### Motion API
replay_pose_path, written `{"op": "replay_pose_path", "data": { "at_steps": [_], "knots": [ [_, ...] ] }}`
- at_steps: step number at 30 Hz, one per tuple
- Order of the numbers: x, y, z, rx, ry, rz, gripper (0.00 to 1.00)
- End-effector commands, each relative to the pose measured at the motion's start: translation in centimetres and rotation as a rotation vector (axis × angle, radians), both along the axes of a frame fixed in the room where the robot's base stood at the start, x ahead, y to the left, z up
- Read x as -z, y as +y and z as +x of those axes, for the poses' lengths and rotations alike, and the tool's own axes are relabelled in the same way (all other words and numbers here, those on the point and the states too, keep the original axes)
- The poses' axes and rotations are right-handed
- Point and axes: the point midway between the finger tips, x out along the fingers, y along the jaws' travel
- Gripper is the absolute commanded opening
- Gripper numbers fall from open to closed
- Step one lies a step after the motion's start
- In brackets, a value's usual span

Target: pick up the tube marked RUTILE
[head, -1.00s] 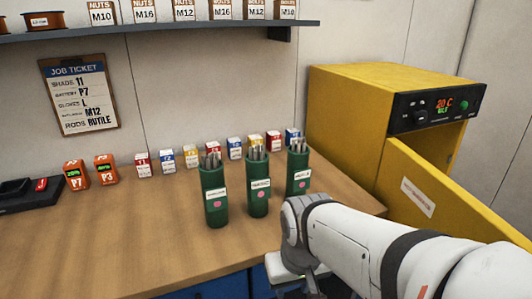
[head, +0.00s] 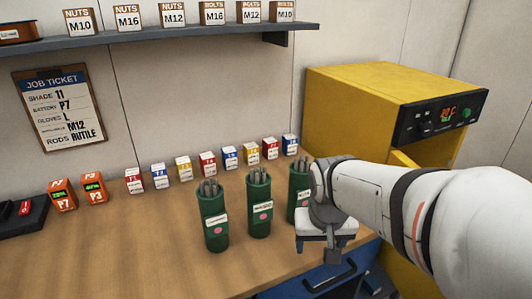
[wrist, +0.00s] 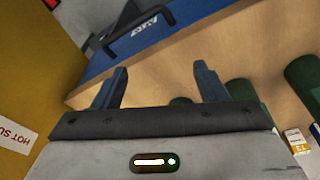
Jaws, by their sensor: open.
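Three dark green tubes of metal rods stand upright in a row on the bench: a left tube (head: 213,222), a middle tube (head: 259,208) and a right tube (head: 296,203). Each has a white label, too small to read, so I cannot tell which is RUTILE. My gripper (head: 332,256) hangs at the bench's front right, in front of the right tube and partly hiding it. In the wrist view my gripper (wrist: 160,84) is open, with nothing between its fingers. Green tubes also show there beyond the right finger, partly cut off or hidden.
Small coloured boxes (head: 183,168) line the wall behind the tubes, with orange batteries (head: 93,188) at left. A job ticket (head: 62,108) lists RODS RUTILE. A yellow oven (head: 345,110) stands at right. A blue drawer (head: 320,279) is below the bench. The front-left benchtop is clear.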

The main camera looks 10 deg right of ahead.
Motion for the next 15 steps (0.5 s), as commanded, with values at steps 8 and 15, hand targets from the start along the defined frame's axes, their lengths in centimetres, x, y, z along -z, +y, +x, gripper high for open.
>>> {"op": "replay_pose_path", "data": {
  "at_steps": [8,15],
  "knots": [
    [-10.7,0.3,8.6,0.198,-0.098,-0.025,0.78],
    [-12.7,0.8,12.8,0.294,-0.154,-0.023,0.78]
  ]
}}
